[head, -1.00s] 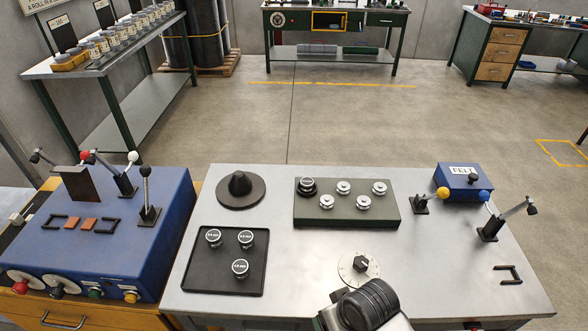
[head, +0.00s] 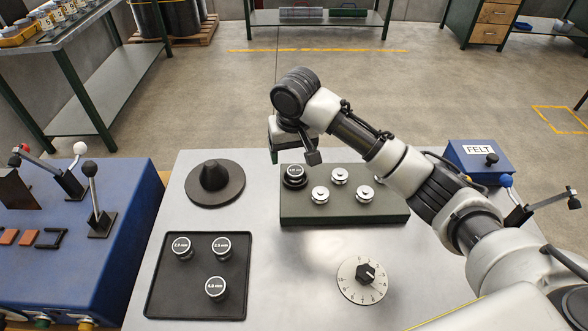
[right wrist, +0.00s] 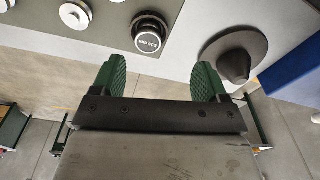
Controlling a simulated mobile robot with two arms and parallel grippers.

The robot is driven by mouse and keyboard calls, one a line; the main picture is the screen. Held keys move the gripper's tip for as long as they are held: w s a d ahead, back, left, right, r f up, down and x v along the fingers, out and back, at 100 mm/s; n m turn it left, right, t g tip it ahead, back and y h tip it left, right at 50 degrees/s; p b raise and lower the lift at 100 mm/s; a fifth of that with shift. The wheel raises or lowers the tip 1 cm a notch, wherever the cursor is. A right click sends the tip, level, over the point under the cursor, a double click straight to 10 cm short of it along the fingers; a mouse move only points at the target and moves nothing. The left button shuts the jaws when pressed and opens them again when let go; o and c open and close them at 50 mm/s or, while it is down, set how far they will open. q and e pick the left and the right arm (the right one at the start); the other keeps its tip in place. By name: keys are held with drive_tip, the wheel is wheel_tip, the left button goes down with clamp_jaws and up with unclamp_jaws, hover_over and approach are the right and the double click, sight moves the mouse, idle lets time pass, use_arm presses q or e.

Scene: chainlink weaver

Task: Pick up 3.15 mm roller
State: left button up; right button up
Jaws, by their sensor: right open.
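A dark roller (head: 296,174) with a round labelled cap sits at the far left corner of the dark green block (head: 345,211). Its label is too small to read surely. It also shows in the right wrist view (right wrist: 149,34), beyond the fingertips. Three other labelled rollers stand on the black tray (head: 160,292); their labels look like 2.0 mm, 2.5 mm (head: 221,246) and 4.0 mm (head: 215,288). My right gripper (head: 293,155) is open and empty, above and close to the block roller. Its green fingers (right wrist: 160,76) are wide apart. My left gripper is out of view.
Several silver knobs (head: 320,195) stand on the block beside the roller. A black cone on a disc (head: 214,183) stands to its left. A numbered dial (head: 362,280) is in front. A blue FELT box (head: 478,161) and levers are at right, a blue lever console (head: 75,250) at left.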

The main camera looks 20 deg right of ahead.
hover_over(295, 170)
drive_tip(key=s, duration=0.2)
drive_tip(key=f, duration=0.3)
drive_tip(key=shift+w+a+f+p, duration=0.2)
drive_tip(key=shift+a+f+p, duration=0.1)
drive_tip(key=shift+a+p, duration=0.1)
drive_tip(key=shift+w+d+f+p, duration=0.15)
drive_tip(key=shift+w+f+p, duration=0.1)
drive_tip(key=shift+f, duration=0.7)
drive_tip(key=shift+w+d+f+p, duration=0.15)
drive_tip(key=shift+w+f+p, duration=0.1)
drive_tip(key=shift+f, duration=0.7)
drive_tip(key=shift+w+d+f+p, duration=0.15)
drive_tip(key=shift+w+f+p, duration=0.1)
drive_tip(key=shift+f, duration=0.7)
drive_tip(key=c, duration=1.1)
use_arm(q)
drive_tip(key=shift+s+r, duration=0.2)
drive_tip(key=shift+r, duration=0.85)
use_arm(e)
drive_tip(key=shift+r, duration=0.1)
drive_tip(key=shift+c, duration=0.7)
drive_tip(key=shift+r, duration=0.1)
